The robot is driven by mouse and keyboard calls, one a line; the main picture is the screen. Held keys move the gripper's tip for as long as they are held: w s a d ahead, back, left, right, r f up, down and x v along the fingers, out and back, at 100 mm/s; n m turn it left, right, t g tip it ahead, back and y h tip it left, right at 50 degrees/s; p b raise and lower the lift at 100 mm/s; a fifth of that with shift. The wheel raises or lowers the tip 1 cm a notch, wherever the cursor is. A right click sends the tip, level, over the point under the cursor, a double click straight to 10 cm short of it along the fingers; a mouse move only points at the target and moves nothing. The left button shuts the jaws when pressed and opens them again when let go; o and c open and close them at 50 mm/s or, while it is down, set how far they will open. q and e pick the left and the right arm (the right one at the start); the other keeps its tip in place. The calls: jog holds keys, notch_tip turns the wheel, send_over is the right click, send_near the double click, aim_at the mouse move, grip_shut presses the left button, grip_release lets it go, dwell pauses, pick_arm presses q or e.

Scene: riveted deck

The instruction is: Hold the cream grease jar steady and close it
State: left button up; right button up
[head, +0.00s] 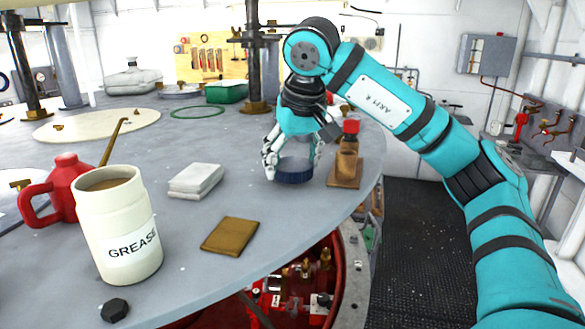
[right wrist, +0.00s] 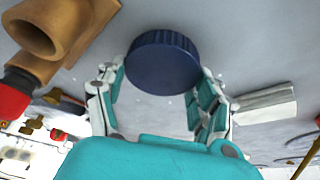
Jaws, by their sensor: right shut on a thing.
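The cream grease jar (head: 120,228) stands upright and uncovered at the front left of the grey round table, with brown grease showing at its mouth. A dark blue ribbed lid (head: 293,174) is well to the right of the jar and farther back. My right gripper (head: 293,163) points down with its fingers around the lid, shut on its sides. The right wrist view shows the round lid (right wrist: 162,62) between the fingers. The lid is at or very near the tabletop; a gap is hard to tell. My left gripper is in neither view.
White folded cloths (head: 196,181), a brown cloth (head: 230,236) and a black nut (head: 114,310) lie nearby.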

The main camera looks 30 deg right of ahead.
notch_tip(320, 180, up, 2)
jog(key=shift+a+r+b, duration=0.1)
jog(key=shift+b, duration=0.4)
jog(key=s+a, duration=0.2)
jog(key=s, duration=0.2)
jog(key=s+a+r+b, duration=0.1)
jog(key=s+a, duration=0.1)
jog(key=s, duration=0.3)
jog(key=s+a+b, duration=0.1)
jog(key=s+a, duration=0.1)
jog(key=s, duration=0.2)
jog(key=shift+s+a+r, duration=0.1)
jog(key=shift+s+r, duration=0.1)
jog(key=shift+s+a, duration=0.25)
jog(key=shift+s, duration=0.35)
